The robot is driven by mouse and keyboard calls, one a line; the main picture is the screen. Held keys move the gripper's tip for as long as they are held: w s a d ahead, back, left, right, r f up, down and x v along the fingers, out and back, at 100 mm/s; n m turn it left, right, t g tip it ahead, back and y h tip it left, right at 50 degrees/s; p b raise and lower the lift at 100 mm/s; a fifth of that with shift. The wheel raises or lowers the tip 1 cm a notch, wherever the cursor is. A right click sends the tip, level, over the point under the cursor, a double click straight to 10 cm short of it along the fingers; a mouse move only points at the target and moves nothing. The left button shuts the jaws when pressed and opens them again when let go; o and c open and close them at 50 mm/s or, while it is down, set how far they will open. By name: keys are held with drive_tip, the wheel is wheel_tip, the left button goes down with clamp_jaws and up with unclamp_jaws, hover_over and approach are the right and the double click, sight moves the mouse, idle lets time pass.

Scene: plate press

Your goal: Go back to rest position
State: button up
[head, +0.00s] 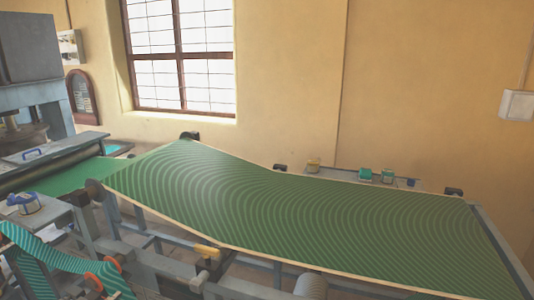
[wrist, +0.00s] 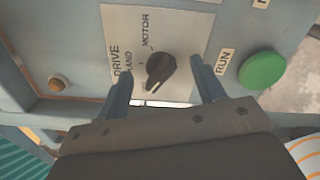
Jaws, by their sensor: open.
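In the wrist view my gripper (wrist: 161,83) is open, with its two dark fingers apart. A black rotary knob (wrist: 161,70) on a white label plate marked DRIVE, HAND and MOTOR (wrist: 185,28) shows between the fingers. The fingers do not close on the knob; I cannot tell the exact distance between them and the panel. In the head view my gripper and the panel do not show.
A green RUN button (wrist: 262,70) is right of the fingers on the blue-grey panel (wrist: 62,40). A small amber lamp or button (wrist: 57,83) is at the left. In the head view a long green patterned sheet (head: 300,215) lies on the frame, near rollers at the left.

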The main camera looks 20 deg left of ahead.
drive_tip(key=n, duration=0.7)
drive_tip(key=shift+n, duration=0.3)
drive_tip(key=s, duration=1.3)
drive_tip(key=shift+s+n, duration=0.3)
idle(2.0)
